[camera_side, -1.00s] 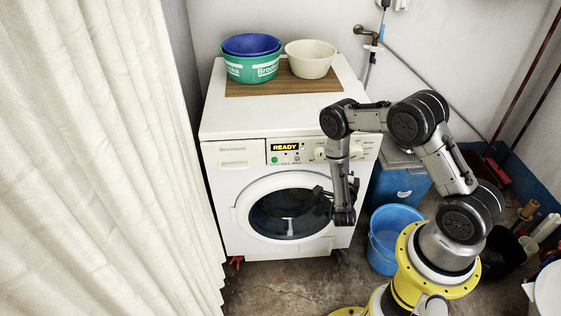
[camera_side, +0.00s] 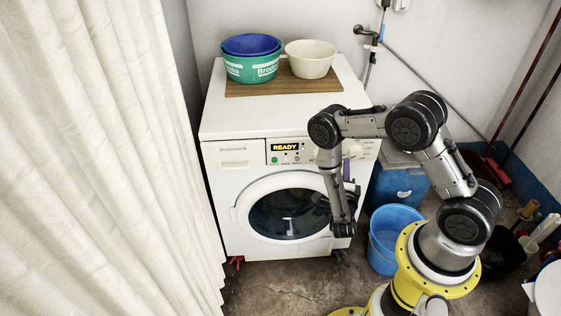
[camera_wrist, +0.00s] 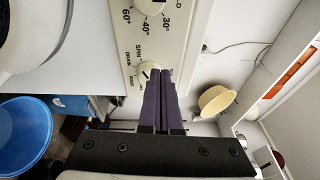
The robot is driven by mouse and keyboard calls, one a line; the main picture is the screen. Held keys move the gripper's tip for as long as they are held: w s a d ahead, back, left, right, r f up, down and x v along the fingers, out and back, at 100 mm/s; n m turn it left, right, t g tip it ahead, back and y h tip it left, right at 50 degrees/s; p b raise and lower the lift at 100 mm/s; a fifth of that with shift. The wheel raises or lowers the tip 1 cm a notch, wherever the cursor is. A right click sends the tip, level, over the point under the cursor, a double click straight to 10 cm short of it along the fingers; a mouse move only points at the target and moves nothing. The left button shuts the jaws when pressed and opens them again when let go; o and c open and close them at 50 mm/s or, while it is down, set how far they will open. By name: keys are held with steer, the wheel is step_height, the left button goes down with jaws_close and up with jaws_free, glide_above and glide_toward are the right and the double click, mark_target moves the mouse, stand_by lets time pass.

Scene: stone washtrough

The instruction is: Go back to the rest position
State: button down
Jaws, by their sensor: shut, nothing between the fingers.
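My gripper (camera_wrist: 159,75) shows in the wrist view with its two purple fingers together and nothing between them. Their tips overlap the spin knob (camera_wrist: 147,70) in that picture; I cannot tell whether they touch it. In the side view my gripper (camera_side: 346,161) is partly hidden behind my wrist, in front of the right part of the washing machine (camera_side: 222,185). The purple fingers point up towards the control panel.
A green tub (camera_side: 251,68) with a blue basin (camera_side: 251,44) in it and a cream bowl (camera_side: 311,58) stand on a wooden board on the machine. A blue bucket (camera_side: 392,238) stands on the floor at the right. A curtain (camera_side: 95,160) hangs at the left.

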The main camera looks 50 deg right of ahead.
steer(key=w+d+r+m+g+h, duration=0.1)
steer(key=w+r+m+g+h, duration=0.2)
steer(key=r, duration=0.7)
steer(key=w+d+r+m+g+h, duration=0.1)
steer(key=w+r+m, duration=0.3)
steer(key=r, duration=0.6)
steer(key=s+r+m+g+y, duration=0.3)
steer(key=s+r+m+g, duration=0.5)
steer(key=s+r+m, duration=0.45)
steer(key=s+a+r+m+t+y, duration=0.1)
steer(key=s+a+m+t+y, duration=0.2)
steer(key=s+a+m+y, duration=0.75)
steer(key=a+f+m+t+y, duration=0.1)
steer(key=a+m+t+y, duration=0.4)
steer(key=a+m, duration=0.6)
steer(key=shift+s+a+f+m+y, duration=0.2)
steer(key=shift+s+f+m+y, duration=0.15)
steer(key=shift+y, duration=0.3)
